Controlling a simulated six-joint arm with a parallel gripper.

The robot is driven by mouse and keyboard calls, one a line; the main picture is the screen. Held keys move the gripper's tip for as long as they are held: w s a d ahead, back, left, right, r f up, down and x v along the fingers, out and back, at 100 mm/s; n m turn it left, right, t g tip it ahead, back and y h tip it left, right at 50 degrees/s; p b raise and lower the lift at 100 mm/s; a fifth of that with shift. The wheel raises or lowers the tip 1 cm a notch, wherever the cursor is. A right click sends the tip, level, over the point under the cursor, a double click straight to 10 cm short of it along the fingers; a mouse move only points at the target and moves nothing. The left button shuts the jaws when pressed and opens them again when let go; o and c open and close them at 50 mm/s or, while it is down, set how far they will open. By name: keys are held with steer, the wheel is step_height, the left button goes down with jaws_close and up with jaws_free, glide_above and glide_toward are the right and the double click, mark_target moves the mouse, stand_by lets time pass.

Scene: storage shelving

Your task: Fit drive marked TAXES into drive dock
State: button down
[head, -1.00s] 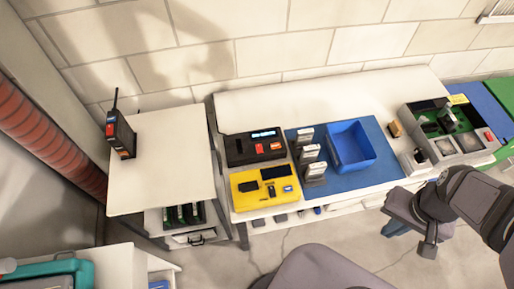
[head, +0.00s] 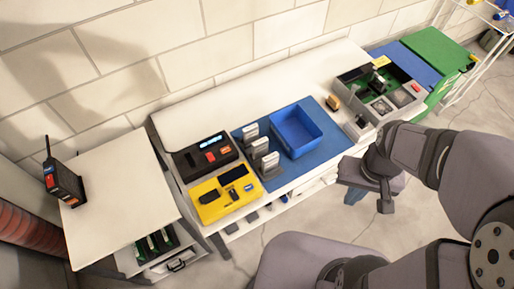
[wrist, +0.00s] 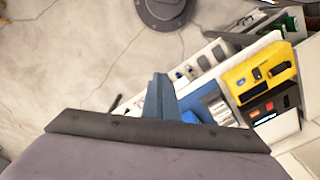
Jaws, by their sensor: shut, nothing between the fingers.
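Three upright drives with pale labels (head: 260,146) stand in a row on the left of a blue mat (head: 305,172); their lettering is too small to read, so I cannot tell which says TAXES. Left of them are a black device with a lit display (head: 205,155) and a yellow device with dark slots (head: 222,195). I cannot tell for sure which is the drive dock. My gripper (head: 354,197) is shut and empty, above the floor in front of the bench, to the right of the drives. Its blue fingertips also show in the wrist view (wrist: 158,92).
A blue bin (head: 296,131) sits on the mat. Right of it are a small tan block (head: 333,102) and a grey open case with a green board (head: 380,93). A black radio (head: 64,182) stands on the left cabinet (head: 115,205). The bench's back strip is clear.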

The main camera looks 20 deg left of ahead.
steer(key=c, duration=2.5)
jaws_free()
steer(key=o, duration=0.9)
steer(key=shift+c, duration=0.2)
steer(key=m+b, duration=0.9)
glide_toward(260, 141)
steer(key=f, duration=0.5)
steer(key=shift+a, duration=0.2)
steer(key=shift+s+d+f+p, duration=0.15)
steer(key=shift+f+p, duration=0.5)
steer(key=shift+f, duration=1.2)
steer(key=shift+w+d+f+p, duration=0.1)
steer(key=shift+f+p, duration=0.55)
steer(key=shift+f, duration=1.2)
